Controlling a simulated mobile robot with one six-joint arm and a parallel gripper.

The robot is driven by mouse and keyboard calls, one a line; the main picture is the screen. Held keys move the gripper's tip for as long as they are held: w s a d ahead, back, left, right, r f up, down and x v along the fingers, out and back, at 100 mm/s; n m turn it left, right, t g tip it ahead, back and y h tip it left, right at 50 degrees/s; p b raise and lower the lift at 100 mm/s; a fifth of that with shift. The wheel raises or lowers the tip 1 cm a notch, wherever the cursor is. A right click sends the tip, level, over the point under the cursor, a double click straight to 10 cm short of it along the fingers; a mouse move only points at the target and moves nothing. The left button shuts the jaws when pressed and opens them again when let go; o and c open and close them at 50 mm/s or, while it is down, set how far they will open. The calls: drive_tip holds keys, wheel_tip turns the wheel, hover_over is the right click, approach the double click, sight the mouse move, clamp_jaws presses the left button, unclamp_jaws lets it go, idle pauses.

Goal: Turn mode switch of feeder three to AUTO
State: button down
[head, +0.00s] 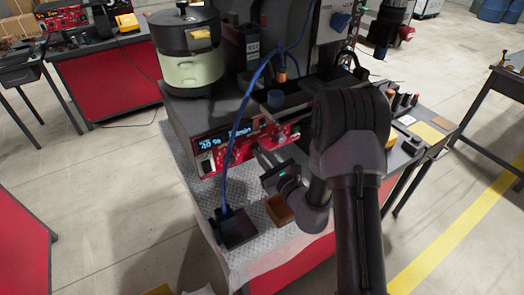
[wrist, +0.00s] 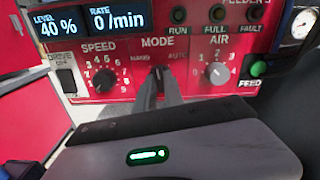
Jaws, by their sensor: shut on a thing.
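The red control panel (wrist: 115,18) of the feeder fills the wrist view; a label at its top right reads FEEDER with an unclear last character. The mode switch (wrist: 158,71) sits under the word MODE, between a left label that seems to read HAND and AUTO on the right. Its small dark handle seems to point about straight up, between the labels. My gripper (wrist: 157,80) is shut on the mode switch, its fingers hiding most of it. In the head view my gripper (head: 262,154) reaches the red panel (head: 205,162); the switch is too small to make out there.
The speed knob (wrist: 104,80) is left of my fingers and the air knob (wrist: 217,73) right. A green feed button (wrist: 258,69) is farther right. The display (wrist: 119,18) reads 40 % and 0/min. A blue cable (head: 226,180) hangs before the panel; a brown block (head: 279,209) lies below my gripper.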

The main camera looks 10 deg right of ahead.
drive_tip(key=m+p, duration=0.3)
drive_tip(key=m, duration=0.2)
drive_tip(key=shift+r+m, duration=0.15)
drive_tip(key=shift+m, duration=0.15)
drive_tip(key=m+p, duration=0.3)
drive_tip(key=m, duration=0.2)
drive_tip(key=shift+m, duration=0.3)
drive_tip(key=c, duration=1.4)
unclamp_jaws()
drive_tip(key=shift+c, duration=0.2)
drive_tip(key=v, duration=1.7)
drive_tip(key=shift+s, duration=0.2)
